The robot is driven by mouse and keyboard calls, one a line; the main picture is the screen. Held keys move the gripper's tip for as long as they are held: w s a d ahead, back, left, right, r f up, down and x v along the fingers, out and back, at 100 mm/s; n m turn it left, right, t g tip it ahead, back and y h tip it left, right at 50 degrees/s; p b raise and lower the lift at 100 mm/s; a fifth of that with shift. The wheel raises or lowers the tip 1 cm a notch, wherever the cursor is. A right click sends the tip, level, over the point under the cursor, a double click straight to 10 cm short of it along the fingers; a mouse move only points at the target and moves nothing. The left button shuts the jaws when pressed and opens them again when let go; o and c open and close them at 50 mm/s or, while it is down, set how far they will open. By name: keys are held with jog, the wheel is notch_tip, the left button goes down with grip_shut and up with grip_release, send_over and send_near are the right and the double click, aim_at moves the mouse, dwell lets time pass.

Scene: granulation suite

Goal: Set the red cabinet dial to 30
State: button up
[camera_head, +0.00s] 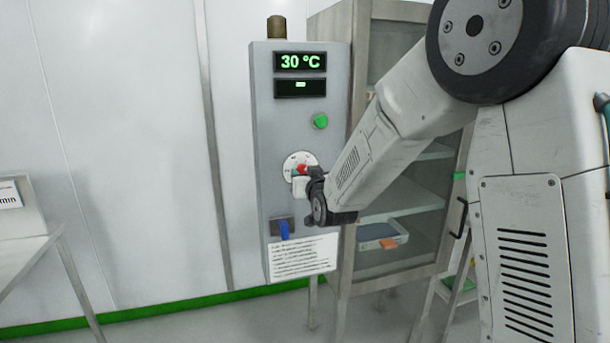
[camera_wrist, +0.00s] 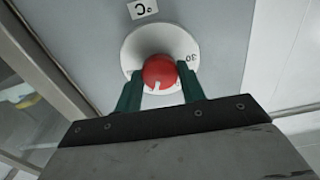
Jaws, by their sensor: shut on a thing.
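The red dial (camera_wrist: 160,73) sits on a round white scale plate (camera_wrist: 141,39) on the grey cabinet (camera_head: 269,130). In the head view the red dial (camera_head: 301,169) is partly hidden by my gripper (camera_head: 300,184). In the wrist view the green fingers of my gripper (camera_wrist: 160,92) are shut on the dial, one at each side. The dial's white mark points down and slightly left in that view. A "30" shows on the scale at the upper right of the dial there. The upper display (camera_head: 300,62) reads 30 °C.
A second display (camera_head: 300,88), a green button (camera_head: 320,121), a blue switch (camera_head: 284,229) and a text sheet (camera_head: 303,257) are on the cabinet. A shelf cabinet with a tray (camera_head: 378,232) stands to the right. A table (camera_head: 25,250) is at left.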

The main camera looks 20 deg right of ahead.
jog(key=n, duration=2.3)
jog(key=shift+f, duration=0.15)
jog(key=shift+n, duration=0.5)
jog(key=o, duration=1)
jog(key=shift+c, duration=0.2)
